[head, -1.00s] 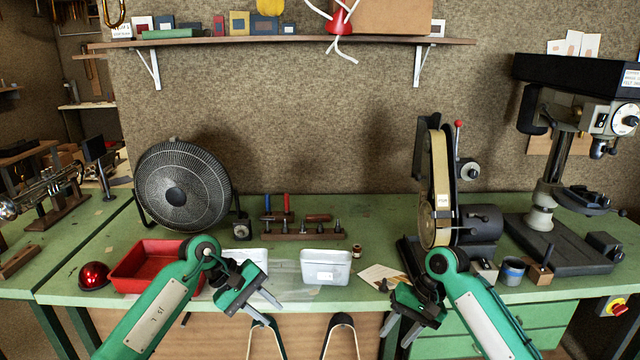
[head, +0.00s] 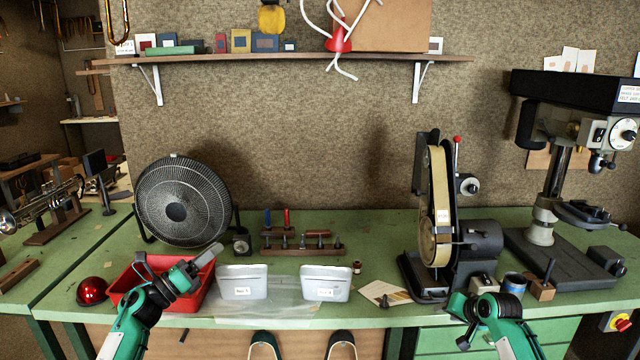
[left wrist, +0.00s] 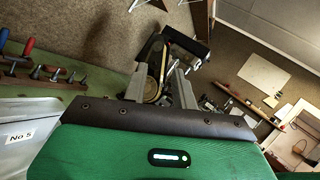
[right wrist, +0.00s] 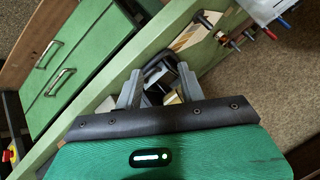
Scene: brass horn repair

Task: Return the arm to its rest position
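My left gripper (head: 207,255) is raised over the red tray (head: 125,300) at the left of the bench in the head view, pointing up and to the right. In the left wrist view its two fingers (left wrist: 163,88) stand apart with nothing between them. My right gripper (head: 463,338) is low at the bench's front edge, below the belt sander, partly hidden by its own arm. In the right wrist view its fingers (right wrist: 160,88) are apart and empty; dark equipment shows beyond them.
Two white bins (head: 325,284) stand at mid-bench. A fan (head: 180,200), tool rack (head: 300,246), belt sander (head: 437,210) and drill press (head: 545,190) line the back. A red dome (head: 92,290) sits left of the tray; a blue-banded cup (head: 513,284) stands right.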

